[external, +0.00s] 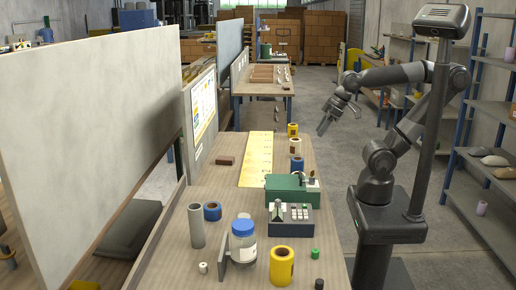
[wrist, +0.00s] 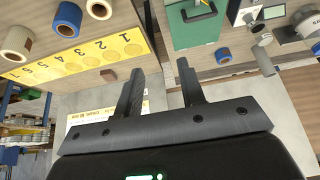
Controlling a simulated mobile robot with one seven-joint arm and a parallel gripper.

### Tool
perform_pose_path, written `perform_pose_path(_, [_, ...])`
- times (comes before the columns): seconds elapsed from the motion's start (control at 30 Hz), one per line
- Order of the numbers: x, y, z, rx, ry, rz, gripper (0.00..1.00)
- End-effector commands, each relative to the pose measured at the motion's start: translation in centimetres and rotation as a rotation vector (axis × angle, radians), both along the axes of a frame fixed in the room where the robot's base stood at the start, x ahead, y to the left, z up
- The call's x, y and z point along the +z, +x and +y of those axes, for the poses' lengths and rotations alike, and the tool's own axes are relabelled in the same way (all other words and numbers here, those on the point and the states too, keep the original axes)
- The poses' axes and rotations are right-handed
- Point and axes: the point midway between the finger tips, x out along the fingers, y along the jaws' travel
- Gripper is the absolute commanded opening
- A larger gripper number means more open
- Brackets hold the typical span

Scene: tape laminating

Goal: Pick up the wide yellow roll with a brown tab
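Two yellow rolls stand on the bench in the external view. One yellow roll (external: 281,268) is at the near right edge, with a dark hole on top and a small dark mark on its side. The other yellow roll (external: 292,130) is at the far right corner and also has a dark mark. I cannot tell which mark is a brown tab. My gripper (external: 339,119) is open and empty, raised in the air just right of the far yellow roll. In the wrist view its two fingers (wrist: 158,72) are apart with nothing between them. I make out neither yellow roll there.
A beige roll (external: 295,146) and a blue roll (external: 296,164) stand near the far yellow roll, beside a numbered yellow sheet (external: 257,150). A green machine (external: 292,190) sits mid-bench. A blue-lidded jar (external: 243,245) and grey cylinder (external: 196,226) stand near the front.

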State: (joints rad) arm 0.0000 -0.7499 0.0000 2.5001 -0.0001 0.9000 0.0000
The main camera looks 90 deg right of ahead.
Motion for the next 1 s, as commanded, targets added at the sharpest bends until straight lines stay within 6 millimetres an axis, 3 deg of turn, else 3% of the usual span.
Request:
perform_pose_path(0.37, [0.00,0.00,0.00,0.000,0.000,0.000,0.36])
perform_pose_path(0.93, [0.00,0.00,0.00,0.000,0.000,0.000,0.81])
perform_pose_path(1.0, [0.00,0.00,0.00,0.000,0.000,0.000,0.83])
